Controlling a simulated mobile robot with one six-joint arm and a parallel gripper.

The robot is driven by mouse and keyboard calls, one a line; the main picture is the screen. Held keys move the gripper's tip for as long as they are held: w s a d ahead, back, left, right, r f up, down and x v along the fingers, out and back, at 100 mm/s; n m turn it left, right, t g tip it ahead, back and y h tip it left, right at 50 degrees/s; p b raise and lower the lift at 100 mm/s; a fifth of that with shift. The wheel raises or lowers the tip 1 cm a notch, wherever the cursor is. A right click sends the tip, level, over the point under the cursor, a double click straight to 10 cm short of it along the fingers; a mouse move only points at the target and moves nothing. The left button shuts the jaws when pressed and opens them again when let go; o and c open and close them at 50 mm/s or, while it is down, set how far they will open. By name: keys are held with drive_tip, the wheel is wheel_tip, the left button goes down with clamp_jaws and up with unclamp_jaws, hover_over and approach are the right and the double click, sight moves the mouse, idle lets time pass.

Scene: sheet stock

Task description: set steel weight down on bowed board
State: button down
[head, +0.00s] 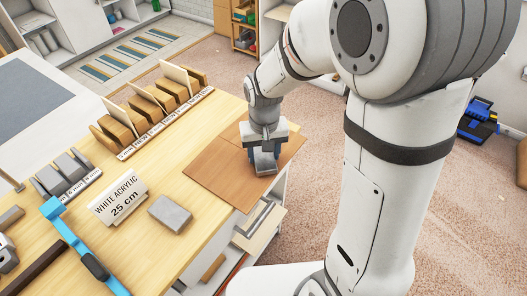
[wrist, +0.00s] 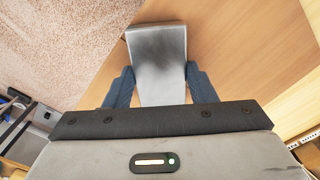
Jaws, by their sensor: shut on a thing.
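My gripper (head: 265,146) is shut on a grey steel weight (head: 265,164), a smooth block that shows between the two dark blue fingers in the wrist view (wrist: 157,62). The weight is over the right part of the brown bowed board (head: 215,175). The board also shows behind the weight in the wrist view (wrist: 235,45). I cannot tell whether the weight's underside touches the board. The board lies at the right edge of the wooden table, and any bow in it is hard to make out. The fingers and weight hide part of it.
A second grey block (head: 170,213) lies on the table beside a "WHITE ACRYLIC 25 cm" sign (head: 119,198). A blue tool (head: 75,240) is at the front left. Labelled wooden racks (head: 150,113) stand at the back, and grey pieces (head: 65,174) at the left.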

drive_tip(key=c, duration=0.5)
unclamp_jaws()
drive_tip(key=shift+o, duration=0.2)
drive_tip(key=shift+f, duration=0.1)
drive_tip(key=o, duration=0.5)
drive_tip(key=shift+c, duration=0.2)
drive_tip(key=shift+r, duration=0.2)
wheel_tip(320, 180, up, 9)
drive_tip(key=p, duration=0.6)
drive_tip(key=shift+f+p, duration=0.15)
drive_tip(key=shift+p, duration=0.25)
